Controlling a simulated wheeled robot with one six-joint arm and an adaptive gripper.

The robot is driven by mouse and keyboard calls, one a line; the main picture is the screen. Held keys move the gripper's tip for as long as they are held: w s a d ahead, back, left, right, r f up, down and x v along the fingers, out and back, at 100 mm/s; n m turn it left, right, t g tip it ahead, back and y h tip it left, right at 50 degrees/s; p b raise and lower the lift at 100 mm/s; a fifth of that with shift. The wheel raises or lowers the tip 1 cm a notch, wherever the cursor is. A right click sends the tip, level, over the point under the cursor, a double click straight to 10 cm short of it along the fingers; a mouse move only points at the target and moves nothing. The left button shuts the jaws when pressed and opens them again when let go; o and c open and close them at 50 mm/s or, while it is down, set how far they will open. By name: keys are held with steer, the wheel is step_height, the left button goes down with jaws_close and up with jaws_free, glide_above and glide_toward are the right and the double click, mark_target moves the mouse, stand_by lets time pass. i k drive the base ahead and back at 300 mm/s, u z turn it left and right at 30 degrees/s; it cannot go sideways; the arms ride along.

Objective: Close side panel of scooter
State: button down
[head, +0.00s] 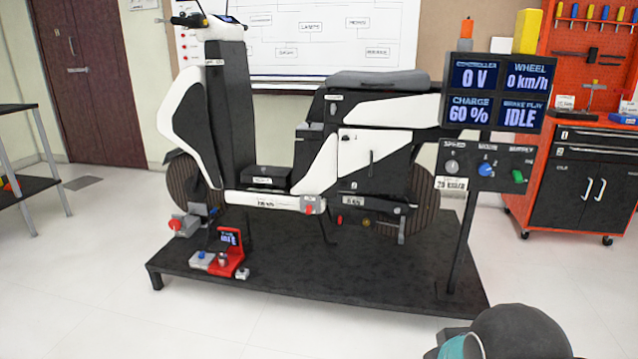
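The black and white scooter (290,150) stands upright on a low black platform (320,265), its front wheel to the left. A white side panel (388,153) with a dark upright handle (371,158) is on its side below the seat. The panel's outline looks slightly out of line with the bodywork around it. I cannot tell how far it stands out from the body. My gripper is not in view; only a dark, rounded part of my arm with a teal cap shows at the bottom right.
A display stand (461,225) with screens and knobs rises at the platform's front right, close to the scooter's rear. A small red and grey fixture (234,257) sits at the platform's front left. An orange tool cabinet (585,180) stands at right. Floor in front is clear.

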mark_target(374, 164)
steer(key=u, duration=0.25)
steer(key=k, duration=0.45)
steer(key=z, duration=0.9)
steer(key=i, duration=1.45)
steer(key=u, duration=0.35)
